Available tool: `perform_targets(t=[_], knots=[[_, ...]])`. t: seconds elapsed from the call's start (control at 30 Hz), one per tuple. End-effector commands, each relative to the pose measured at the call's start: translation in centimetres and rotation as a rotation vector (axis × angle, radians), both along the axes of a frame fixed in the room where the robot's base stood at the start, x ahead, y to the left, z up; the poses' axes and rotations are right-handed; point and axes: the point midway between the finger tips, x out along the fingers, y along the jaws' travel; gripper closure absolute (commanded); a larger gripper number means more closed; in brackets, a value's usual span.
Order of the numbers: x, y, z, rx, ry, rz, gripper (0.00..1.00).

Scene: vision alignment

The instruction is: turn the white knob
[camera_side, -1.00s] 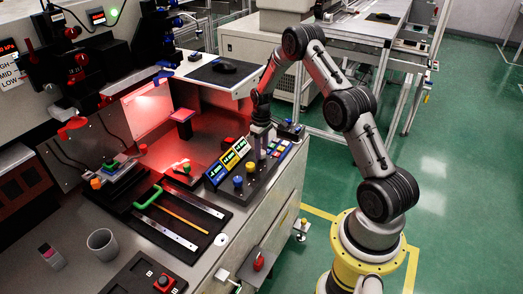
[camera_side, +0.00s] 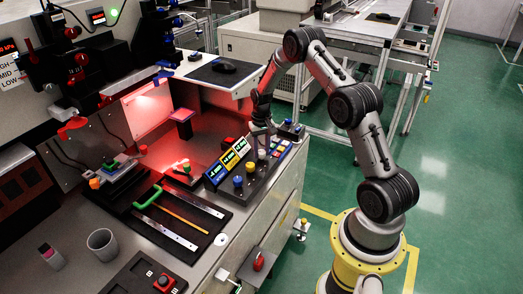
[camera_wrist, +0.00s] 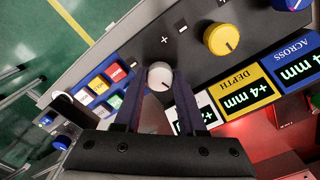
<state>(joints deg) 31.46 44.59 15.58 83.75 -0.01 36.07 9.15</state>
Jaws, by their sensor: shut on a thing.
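The white knob (camera_wrist: 160,74) stands on the dark control panel, below its white display (camera_wrist: 204,113); a dark pointer mark shows on its top. It also shows in the side view (camera_side: 262,155). My gripper (camera_wrist: 159,80) points down at the panel, with one finger on each side of the knob, shut on it. In the side view my gripper (camera_side: 263,148) is at the panel's right part. Part of the white display is hidden behind a finger.
A yellow knob (camera_wrist: 221,39) and a blue knob (camera_wrist: 291,3) stand beside it. Colored buttons (camera_wrist: 99,87) lie on the other side. A green handle (camera_side: 148,197) is on the black tray.

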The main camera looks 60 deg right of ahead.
Motion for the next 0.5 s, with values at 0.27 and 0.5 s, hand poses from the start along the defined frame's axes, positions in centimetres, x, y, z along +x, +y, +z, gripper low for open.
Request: perform_targets(t=[0.27, 0.5], knots=[[-0.02, 0.01, 0.08, 0.001, 0.001, -0.176, 1.00], [0.00, 0.00, 0.10, 0.001, 0.001, -0.254, 1.00]])
